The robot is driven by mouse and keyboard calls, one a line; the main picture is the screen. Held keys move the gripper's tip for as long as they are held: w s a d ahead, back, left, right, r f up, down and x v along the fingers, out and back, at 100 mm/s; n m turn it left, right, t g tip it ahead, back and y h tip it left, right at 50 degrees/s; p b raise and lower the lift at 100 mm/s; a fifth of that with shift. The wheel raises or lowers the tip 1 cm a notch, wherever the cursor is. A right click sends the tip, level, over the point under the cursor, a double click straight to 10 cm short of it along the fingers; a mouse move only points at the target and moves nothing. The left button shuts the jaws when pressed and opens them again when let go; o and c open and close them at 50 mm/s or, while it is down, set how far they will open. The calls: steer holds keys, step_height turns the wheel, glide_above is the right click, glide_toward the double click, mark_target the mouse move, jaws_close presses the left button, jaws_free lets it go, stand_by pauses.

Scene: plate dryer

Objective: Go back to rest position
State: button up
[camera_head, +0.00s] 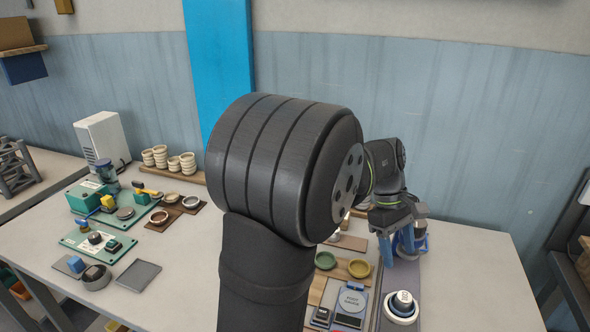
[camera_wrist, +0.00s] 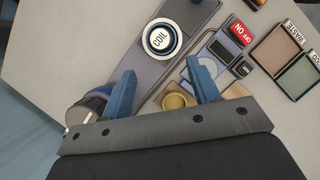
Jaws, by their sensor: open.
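My gripper (camera_head: 400,245) is at the right of the table in the head view, pointing down at the far end of a dark grey strip (camera_head: 412,280). Its two blue fingers (camera_wrist: 163,84) are spread apart in the wrist view, with nothing between their tips. A blue and white round object (camera_head: 420,236) is right beside or behind the gripper; the gripper partly covers it. A dark, rounded object with a blue and white edge (camera_wrist: 88,108) lies just outside the left finger. My arm's large dark joint hides the middle of the table.
A white round piece marked COIL (camera_wrist: 160,40) sits on the strip, also seen in the head view (camera_head: 402,304). Green-based devices (camera_head: 92,242) stand left. The right table edge is clear.

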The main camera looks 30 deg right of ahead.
mark_target(404, 296)
steer(key=x, duration=1.1)
steer(key=shift+f, duration=0.2)
step_height(404, 296, up, 2)
steer(key=shift+w, duration=0.1)
steer(key=shift+r, duration=0.55)
steer(key=shift+f, duration=0.1)
